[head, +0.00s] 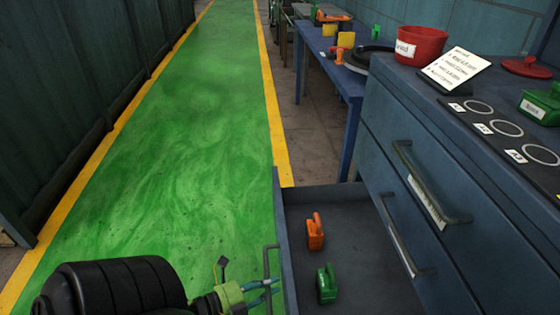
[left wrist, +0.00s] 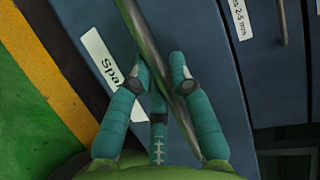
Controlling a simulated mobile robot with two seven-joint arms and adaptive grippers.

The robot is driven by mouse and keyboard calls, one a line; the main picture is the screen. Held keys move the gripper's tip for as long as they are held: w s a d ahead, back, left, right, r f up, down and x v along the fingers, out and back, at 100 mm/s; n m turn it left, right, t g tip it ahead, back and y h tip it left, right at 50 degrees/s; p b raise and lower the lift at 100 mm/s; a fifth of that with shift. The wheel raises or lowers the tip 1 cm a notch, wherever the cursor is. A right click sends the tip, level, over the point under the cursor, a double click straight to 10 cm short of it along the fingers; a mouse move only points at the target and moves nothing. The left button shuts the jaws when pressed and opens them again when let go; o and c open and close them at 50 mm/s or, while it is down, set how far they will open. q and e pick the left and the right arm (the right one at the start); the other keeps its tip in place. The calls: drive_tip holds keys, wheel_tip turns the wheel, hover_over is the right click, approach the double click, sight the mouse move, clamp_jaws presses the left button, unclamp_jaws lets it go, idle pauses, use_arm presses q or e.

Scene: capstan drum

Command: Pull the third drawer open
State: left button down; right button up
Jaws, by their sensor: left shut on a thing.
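The third drawer (head: 345,195), counted from the top, stands pulled out of the blue cabinet (head: 375,135), with its inside showing. Its bar handle (head: 267,258) is on its front. My left gripper (head: 268,287) is at this handle. In the left wrist view, the teal fingers of my left gripper (left wrist: 160,82) are shut on the handle (left wrist: 166,72), which runs between them. My right gripper is in no view.
An orange item (head: 315,232) and a green item (head: 326,284) are in the drawer. Two closed drawers with handles (head: 425,185) are above it. A red bowl (head: 420,46) and a sign (head: 456,68) are on the cabinet top. The green walkway (head: 170,150) is clear.

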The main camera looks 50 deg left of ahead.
use_arm(q)
drive_tip(key=shift+s+a, duration=0.25)
drive_tip(key=shift+s, duration=0.1)
drive_tip(key=c, duration=1.1)
unclamp_jaws()
drive_tip(key=v, duration=1.2)
drive_tip(key=shift+f, duration=0.15)
